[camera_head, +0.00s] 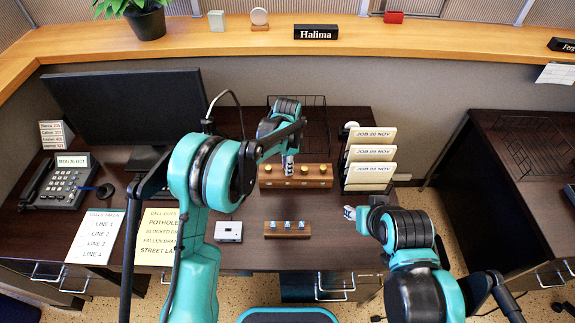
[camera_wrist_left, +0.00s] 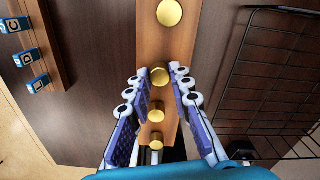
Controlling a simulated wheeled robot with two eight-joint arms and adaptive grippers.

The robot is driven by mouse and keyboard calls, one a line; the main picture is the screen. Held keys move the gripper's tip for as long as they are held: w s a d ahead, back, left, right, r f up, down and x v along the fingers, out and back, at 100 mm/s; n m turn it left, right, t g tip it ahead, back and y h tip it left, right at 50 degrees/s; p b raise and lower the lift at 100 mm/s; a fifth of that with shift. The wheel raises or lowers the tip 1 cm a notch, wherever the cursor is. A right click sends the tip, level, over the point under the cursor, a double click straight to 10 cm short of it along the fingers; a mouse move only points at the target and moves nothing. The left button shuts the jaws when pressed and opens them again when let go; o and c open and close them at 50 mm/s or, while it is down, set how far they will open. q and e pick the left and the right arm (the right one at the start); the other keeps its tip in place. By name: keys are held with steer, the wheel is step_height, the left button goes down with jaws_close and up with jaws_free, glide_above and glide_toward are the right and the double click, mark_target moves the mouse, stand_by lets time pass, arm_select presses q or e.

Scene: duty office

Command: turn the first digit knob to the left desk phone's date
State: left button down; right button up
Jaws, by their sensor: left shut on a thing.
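The left desk phone (camera_head: 62,187) stands at the desk's left, with a small display (camera_head: 72,160) reading "MON 26 OCT". A wooden block (camera_head: 319,182) carrying brass knobs lies at the desk's middle. It also shows in the left wrist view (camera_wrist_left: 150,45), with several knobs in a row. My left gripper (camera_head: 289,166) reaches down over the block. In the left wrist view my left gripper (camera_wrist_left: 160,75) has its fingers either side of one brass knob (camera_wrist_left: 160,76), shut on it. The gripper hides part of the block in the head view. My right gripper (camera_head: 350,212) hangs near the desk's front right; its opening is unclear.
A small wooden holder (camera_head: 287,233) with blue-white lettered blocks lies in front. A white box (camera_head: 228,231) is left of it. Job cards (camera_head: 370,153) stand at right, a wire basket (camera_head: 313,128) behind. A monitor (camera_head: 125,105) and two paper lists (camera_head: 95,235) are at left.

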arm_select(q)
steer(key=n, duration=0.4)
steer(key=shift+n, duration=0.3)
steer(key=n, duration=0.3)
steer(key=shift+n, duration=0.3)
steer(key=n, duration=0.7)
steer(key=shift+p, duration=0.35)
steer(key=c, duration=1.3)
jaws_free()
steer(key=shift+c, duration=0.2)
